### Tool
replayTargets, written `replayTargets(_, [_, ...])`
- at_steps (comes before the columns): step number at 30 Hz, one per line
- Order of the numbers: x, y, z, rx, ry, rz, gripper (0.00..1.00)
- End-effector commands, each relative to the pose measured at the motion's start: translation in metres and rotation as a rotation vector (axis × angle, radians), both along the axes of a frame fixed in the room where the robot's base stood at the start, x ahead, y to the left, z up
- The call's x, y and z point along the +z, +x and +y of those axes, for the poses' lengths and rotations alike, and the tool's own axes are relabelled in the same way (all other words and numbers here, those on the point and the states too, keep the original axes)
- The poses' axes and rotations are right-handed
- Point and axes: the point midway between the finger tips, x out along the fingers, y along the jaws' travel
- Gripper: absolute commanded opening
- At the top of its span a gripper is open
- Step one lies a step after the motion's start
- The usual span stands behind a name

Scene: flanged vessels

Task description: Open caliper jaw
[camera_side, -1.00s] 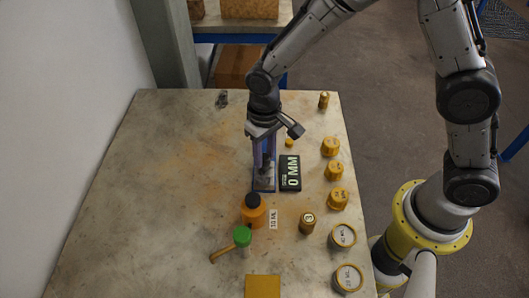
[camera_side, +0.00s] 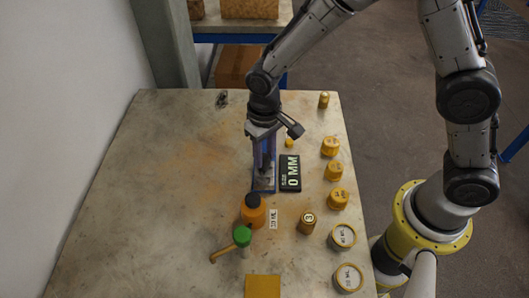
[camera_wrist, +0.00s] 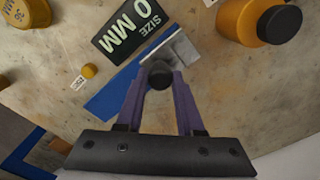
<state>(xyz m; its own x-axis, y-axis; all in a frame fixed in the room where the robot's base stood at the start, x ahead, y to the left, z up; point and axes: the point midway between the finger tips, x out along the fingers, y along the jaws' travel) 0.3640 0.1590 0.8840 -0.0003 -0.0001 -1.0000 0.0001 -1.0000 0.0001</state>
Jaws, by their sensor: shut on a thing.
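The caliper has a blue base (camera_side: 264,188) that lies on the table, with a grey metal jaw (camera_wrist: 183,48) on it. The blue base also shows in the wrist view (camera_wrist: 108,102). A dark round knob (camera_wrist: 159,75) sits beside the jaw. A black display (camera_side: 290,173) next to the base reads 0 MM; in the wrist view (camera_wrist: 128,28) it reads SIZE 0 MM. My gripper (camera_wrist: 161,80) is over the caliper, its purple fingers shut on the knob. The side view shows my gripper (camera_side: 265,165) pointing down at the base; its fingertips are hard to make out there.
An orange bottle with a black cap (camera_side: 253,210) stands just in front of the caliper. A green-topped item (camera_side: 242,236) is in front of that. Several yellow weights, one here (camera_side: 335,171), line the table's right edge. The left of the table is clear.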

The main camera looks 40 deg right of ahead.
Motion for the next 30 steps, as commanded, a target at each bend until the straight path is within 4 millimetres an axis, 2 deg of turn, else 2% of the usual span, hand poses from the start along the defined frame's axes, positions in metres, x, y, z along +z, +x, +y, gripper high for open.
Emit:
replayTargets(13, [0.001, 0.002, -0.001, -0.001, 0.000, -0.001, 0.00])
replayTargets(22, [0.001, 0.042, -0.040, -0.005, 0.001, -0.004, 0.00])
replayTargets(25, [0.001, 0.049, -0.048, -0.002, 0.000, -0.002, 0.00])
replayTargets(30, [0.001, 0.050, -0.050, 0.000, 0.000, -0.002, 0.00])
